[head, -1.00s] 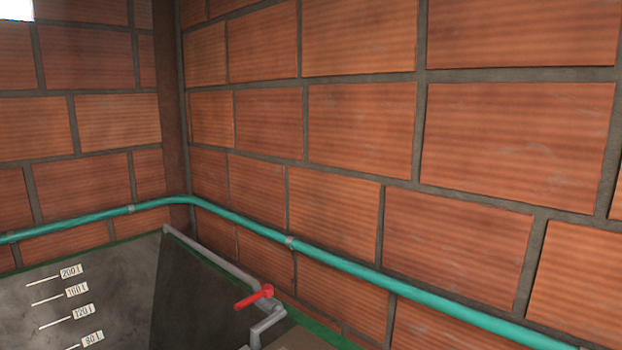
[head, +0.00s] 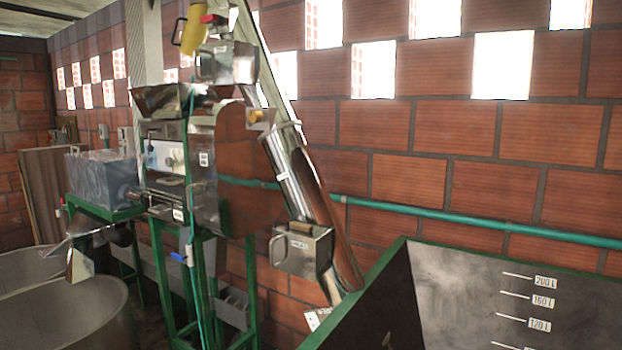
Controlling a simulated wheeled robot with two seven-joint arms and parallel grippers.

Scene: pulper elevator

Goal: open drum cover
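The pulper machine stands left of centre on a green metal frame (head: 250,290). A large, shiny curved metal housing (head: 235,165), which looks like the drum cover, is on its right side and appears shut. It reflects the brick wall. A metal hopper (head: 165,98) sits on top, and a panel with a handle (head: 170,182) is on the front. Neither of my grippers is in view.
A slanted metal elevator tube (head: 310,190) rises beside the machine, with a handled box (head: 300,248) low on it. A green-rimmed tank (head: 465,285) with litre marks fills the lower right. Round grey vats (head: 85,315) stand lower left.

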